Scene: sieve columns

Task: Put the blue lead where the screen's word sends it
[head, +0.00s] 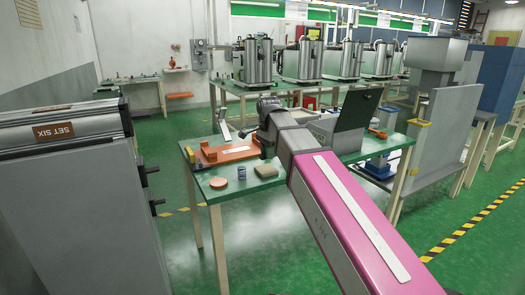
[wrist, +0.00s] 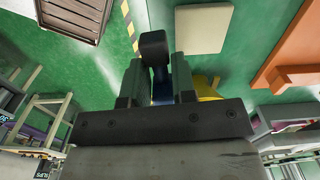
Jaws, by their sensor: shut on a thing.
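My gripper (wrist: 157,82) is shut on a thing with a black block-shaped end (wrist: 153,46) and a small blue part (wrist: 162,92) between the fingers. This looks like the blue lead, though most of it is hidden by the fingers. In the head view, my pink arm reaches over the green table (head: 218,187), and the fingers cannot be made out there. A dark, tilted panel (head: 357,115), perhaps the screen, stands on the table; no word is readable on it.
An orange tray (head: 228,153), an orange disc (head: 218,183), a small dark can (head: 242,173) and a beige block (head: 266,171) are on the table.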

